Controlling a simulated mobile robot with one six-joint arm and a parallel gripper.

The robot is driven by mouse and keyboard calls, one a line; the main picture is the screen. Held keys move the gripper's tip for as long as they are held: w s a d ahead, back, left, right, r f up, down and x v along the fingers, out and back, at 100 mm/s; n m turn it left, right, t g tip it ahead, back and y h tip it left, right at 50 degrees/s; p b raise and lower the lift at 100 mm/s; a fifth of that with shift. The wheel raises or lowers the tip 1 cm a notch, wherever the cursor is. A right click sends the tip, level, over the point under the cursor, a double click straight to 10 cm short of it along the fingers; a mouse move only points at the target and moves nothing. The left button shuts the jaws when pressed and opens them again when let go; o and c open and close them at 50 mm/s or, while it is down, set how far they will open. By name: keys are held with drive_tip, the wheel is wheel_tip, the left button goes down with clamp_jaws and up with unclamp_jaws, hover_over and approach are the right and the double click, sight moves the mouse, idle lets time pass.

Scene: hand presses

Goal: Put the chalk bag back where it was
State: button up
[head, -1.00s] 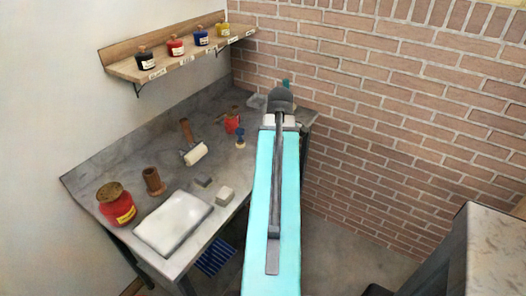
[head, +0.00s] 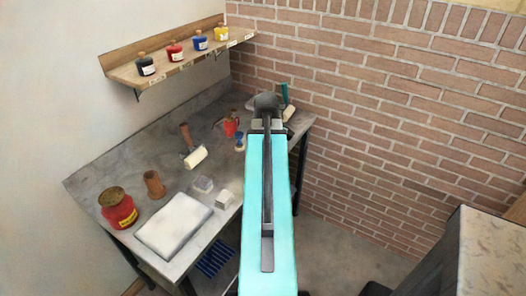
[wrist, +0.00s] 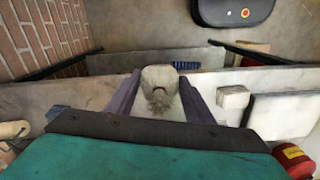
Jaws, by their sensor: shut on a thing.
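My gripper (wrist: 160,78) shows in the wrist view with one finger on each side of a pale grey-beige lumpy bag, which I take to be the chalk bag (wrist: 159,92). It is shut on the bag. The bag appears to be over the grey worktop near its edge; I cannot tell its height or whether it touches. In the head view my arm covers the gripper and the bag. The grey worktop (head: 125,165) stands along the wall. Where the bag stood before is not shown.
A shelf (head: 180,62) holds several jars. Bare worktop lies at the back left.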

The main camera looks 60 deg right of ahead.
drive_tip(key=w+d+p, duration=0.1)
drive_tip(key=w+d, duration=0.1)
drive_tip(key=d, duration=0.1)
drive_tip(key=w+d+p, duration=0.1)
drive_tip(key=w+d, duration=0.2)
drive_tip(key=d, duration=0.1)
drive_tip(key=w+d+f+p, duration=0.1)
drive_tip(key=w+d+p, duration=0.1)
drive_tip(key=w+d, duration=0.1)
drive_tip(key=shift+d+f, duration=0.1)
drive_tip(key=shift+d, duration=0.6)
drive_tip(key=shift+f, duration=0.1)
drive_tip(key=shift+f+p, duration=0.9)
drive_tip(key=shift+f, duration=0.8)
drive_tip(key=shift+f, duration=0.2)
drive_tip(key=o, duration=1)
drive_tip(key=shift+c, duration=0.2)
drive_tip(key=shift+r, duration=0.25)
